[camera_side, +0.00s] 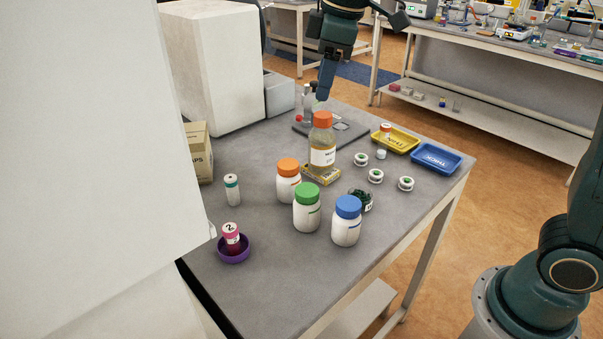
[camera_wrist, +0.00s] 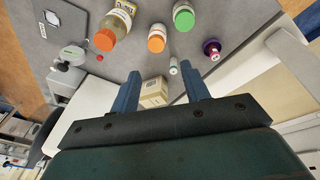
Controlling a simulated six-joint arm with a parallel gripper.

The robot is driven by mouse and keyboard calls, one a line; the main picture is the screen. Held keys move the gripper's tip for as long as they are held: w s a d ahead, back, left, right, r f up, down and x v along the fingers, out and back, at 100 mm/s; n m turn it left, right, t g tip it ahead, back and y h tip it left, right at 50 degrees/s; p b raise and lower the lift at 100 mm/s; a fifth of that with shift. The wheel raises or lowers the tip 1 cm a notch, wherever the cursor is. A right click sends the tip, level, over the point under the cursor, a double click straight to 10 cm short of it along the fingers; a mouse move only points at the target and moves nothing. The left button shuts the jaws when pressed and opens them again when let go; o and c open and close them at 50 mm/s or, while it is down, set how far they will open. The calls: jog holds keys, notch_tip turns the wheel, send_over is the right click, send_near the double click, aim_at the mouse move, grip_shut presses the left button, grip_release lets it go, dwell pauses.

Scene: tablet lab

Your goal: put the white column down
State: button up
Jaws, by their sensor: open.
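The white column (camera_side: 232,190), a slim white cylinder with a teal band near its top, stands upright on the grey bench, left of the orange-lidded white bottle. It also shows in the wrist view (camera_wrist: 173,67), small and beyond my fingertips. My gripper (camera_side: 324,88) is high over the back of the bench in the side view, well apart from the column. In the wrist view my gripper (camera_wrist: 161,82) has its two blue fingers spread, with nothing held between them.
White bottles with orange (camera_side: 288,182), green (camera_side: 306,210) and blue (camera_side: 346,222) lids stand mid-bench. A tall amber bottle (camera_side: 322,150) is behind them. A pink-capped vial (camera_side: 231,235) sits in a purple dish (camera_side: 234,257). A carton (camera_side: 197,153) is at left. Yellow (camera_side: 405,143) and blue (camera_side: 436,160) trays lie right.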

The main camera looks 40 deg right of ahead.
jog(key=s+d+f+m+t, duration=0.1)
jog(key=s+d+f+m, duration=0.1)
jog(key=s, duration=0.6)
jog(key=s+d+f+m+t, duration=0.1)
jog(key=s+d+f+m, duration=0.1)
jog(key=s, duration=0.6)
jog(key=s+d+f+m+t, duration=0.1)
jog(key=s+d+f+m, duration=0.1)
jog(key=s, duration=0.5)
jog(key=shift+s+d+f+m, duration=0.35)
jog(key=shift+d+m, duration=0.4)
jog(key=shift+m, duration=0.45)
